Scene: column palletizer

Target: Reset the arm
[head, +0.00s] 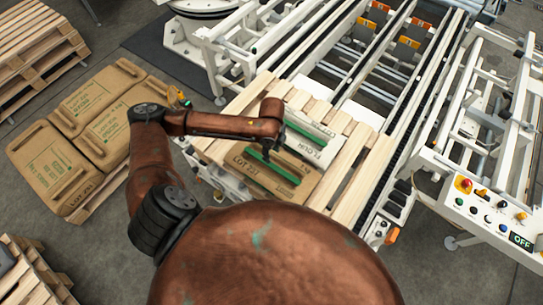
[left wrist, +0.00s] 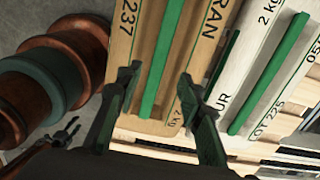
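My left arm comes in from the left in the head view, and its gripper (head: 270,148) hangs over the sacks on the wooden pallet (head: 358,172). In the left wrist view the gripper (left wrist: 157,97) has its two dark fingers spread apart with nothing held between them. A brown sack (left wrist: 150,45) with a green stripe lies beyond the fingers; it also shows in the head view (head: 300,194). A pale sack (left wrist: 240,75) with green stripes lies beside it, and it shows in the head view (head: 318,153). The right gripper does not show.
Empty wooden pallets (head: 30,40) stand at the upper left. A white-framed conveyor (head: 440,55) runs to the upper right. A control panel (head: 482,205) with buttons stands at the right.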

